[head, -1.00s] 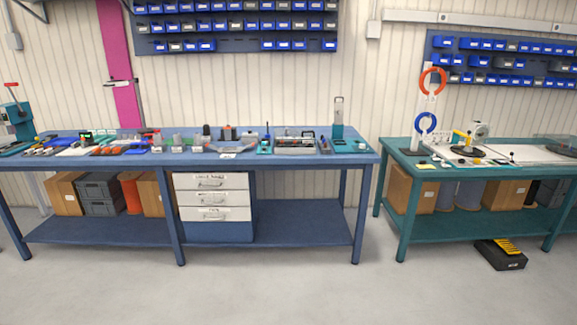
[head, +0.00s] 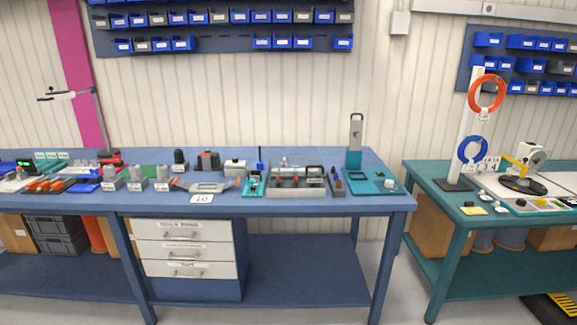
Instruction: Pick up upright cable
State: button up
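In the head view, an orange ring-shaped coil (head: 501,101) hangs high on a white upright post on the right-hand green table. A blue ring-shaped coil (head: 459,150) hangs lower on the same post (head: 475,122). Both rings look upright, faces toward me; I cannot tell which one is the cable named in the task. My gripper is not in view.
The green table (head: 416,178) also carries a yellow-and-white reel device (head: 520,182) and small parts. The blue workbench (head: 375,203) at left holds several tools and a tall grey-and-teal stand (head: 355,145). A floor gap separates the two tables.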

aim_at(261, 163)
jog(key=i+u, duration=0.15)
jog(key=i, duration=0.4)
jog(key=i+l+u, duration=0.2)
jog(key=i, duration=0.35)
jog(key=i+l+u, duration=0.15)
jog(key=i, duration=0.4)
jog(key=k+l+u, duration=0.1)
jog(key=k+j+u, duration=0.1)
jog(key=k, duration=0.45)
